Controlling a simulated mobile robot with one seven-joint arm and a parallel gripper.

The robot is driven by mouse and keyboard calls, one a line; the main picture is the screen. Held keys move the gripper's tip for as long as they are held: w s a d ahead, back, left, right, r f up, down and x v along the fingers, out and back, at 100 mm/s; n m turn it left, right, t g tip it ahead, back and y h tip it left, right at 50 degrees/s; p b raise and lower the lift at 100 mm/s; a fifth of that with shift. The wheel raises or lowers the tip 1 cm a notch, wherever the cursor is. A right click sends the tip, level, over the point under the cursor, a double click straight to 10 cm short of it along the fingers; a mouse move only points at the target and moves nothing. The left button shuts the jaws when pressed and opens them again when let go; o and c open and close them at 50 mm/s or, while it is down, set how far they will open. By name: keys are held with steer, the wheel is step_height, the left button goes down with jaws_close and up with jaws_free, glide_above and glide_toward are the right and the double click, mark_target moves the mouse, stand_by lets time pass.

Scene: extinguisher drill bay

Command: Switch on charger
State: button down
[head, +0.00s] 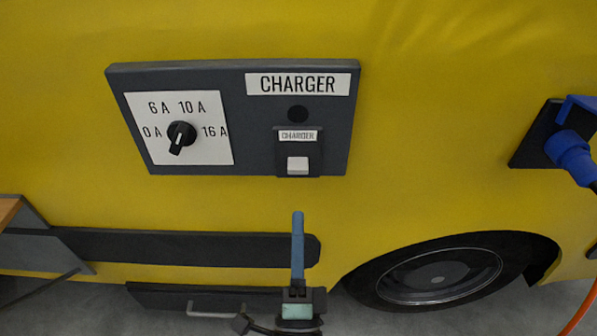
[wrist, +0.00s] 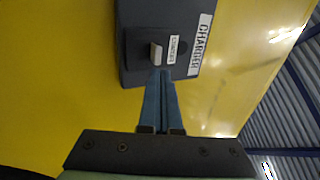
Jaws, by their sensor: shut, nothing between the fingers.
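The charger panel (head: 255,119) is a dark grey plate on a yellow vehicle side, with a "CHARGER" label (head: 297,84). Its charger switch (head: 298,165) is a pale rocker under a small label, below a dark round lamp (head: 298,114). A black rotary knob (head: 181,135) on a white dial points down and left, near 0 A. My gripper (head: 298,214) is shut and empty, with blue fingers below the switch in the head view. In the wrist view my gripper's fingertips (wrist: 162,72) appear just below the pale switch (wrist: 156,53); I cannot tell whether they touch.
A blue plug (head: 570,152) sits in a dark socket at the right, with an orange cable (head: 580,318) below. A wheel (head: 438,276) is at lower right. A dark rail (head: 170,248) and a handled drawer (head: 205,303) run below the panel.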

mark_target(298, 158)
steer(key=p+x, duration=0.1)
steer(key=x, duration=0.7)
steer(key=shift+w+r, duration=0.15)
steer(key=shift+w, duration=0.2)
